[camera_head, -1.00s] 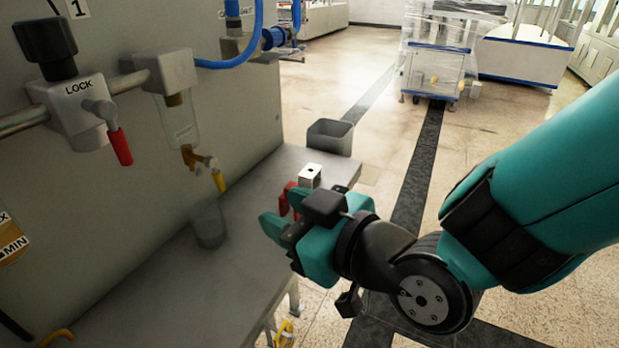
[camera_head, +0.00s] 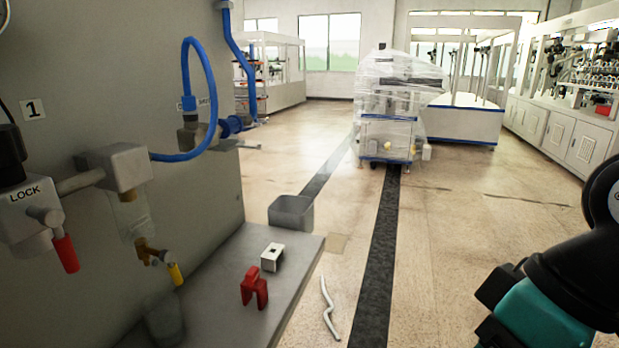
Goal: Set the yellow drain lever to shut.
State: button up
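The yellow drain lever (camera_head: 175,274) hangs from a brass valve (camera_head: 146,252) under a clear filter bowl (camera_head: 132,220) on the grey machine wall. The lever points down, tilted slightly to the right. My gripper's teal body (camera_head: 545,318) shows at the lower right corner, far to the right of the lever. Its fingertips are mostly out of frame, so I cannot tell whether it is open or shut. Nothing of mine touches the lever.
A red-handled LOCK valve (camera_head: 64,252) is left of the drain. A grey cup (camera_head: 163,318) stands below it. A red clip (camera_head: 254,287) and a metal block (camera_head: 272,257) sit on the shelf (camera_head: 225,318). A grey bin (camera_head: 291,213) is beyond; open floor lies right.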

aim_at(165, 257)
jog(key=u, duration=1.35)
